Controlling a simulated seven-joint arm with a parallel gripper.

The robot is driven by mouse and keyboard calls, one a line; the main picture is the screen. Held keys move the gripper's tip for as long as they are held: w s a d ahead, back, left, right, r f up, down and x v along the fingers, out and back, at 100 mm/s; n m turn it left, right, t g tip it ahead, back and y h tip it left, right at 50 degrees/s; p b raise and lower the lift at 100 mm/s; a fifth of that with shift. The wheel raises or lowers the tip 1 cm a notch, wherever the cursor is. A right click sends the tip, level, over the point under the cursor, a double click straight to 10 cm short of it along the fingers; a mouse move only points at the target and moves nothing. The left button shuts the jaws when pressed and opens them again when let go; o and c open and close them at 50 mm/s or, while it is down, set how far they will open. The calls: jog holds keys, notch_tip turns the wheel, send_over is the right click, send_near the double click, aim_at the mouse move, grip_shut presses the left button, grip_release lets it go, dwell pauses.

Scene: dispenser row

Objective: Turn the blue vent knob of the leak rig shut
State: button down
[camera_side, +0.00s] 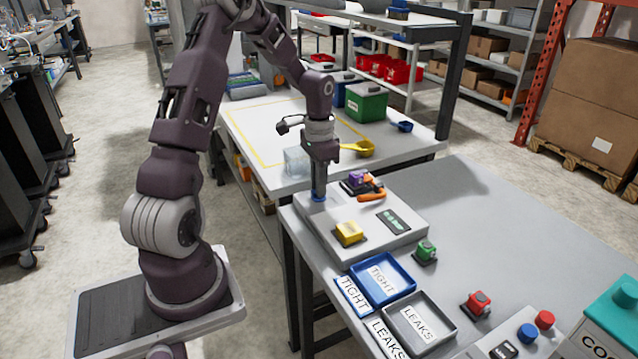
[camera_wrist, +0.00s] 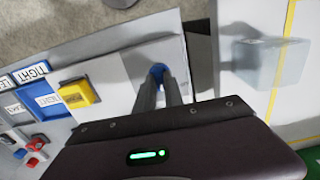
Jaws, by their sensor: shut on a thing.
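In the wrist view the blue knob (camera_wrist: 157,71) shows between the two fingertips (camera_wrist: 160,80). Which way the knob is turned cannot be told.
On the rig are a yellow block (camera_side: 349,232), a small display (camera_side: 394,221) and a purple clamp (camera_side: 356,180) with an orange handle (camera_side: 371,190).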

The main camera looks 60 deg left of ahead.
jog(key=m, duration=0.4)
jog(key=shift+m, duration=2.3)
jog(key=c, duration=1.4)
grip_release()
jog(key=shift+c, duration=0.2)
notch_tip(320, 180, up, 7)
jog(key=shift+r, duration=0.1)
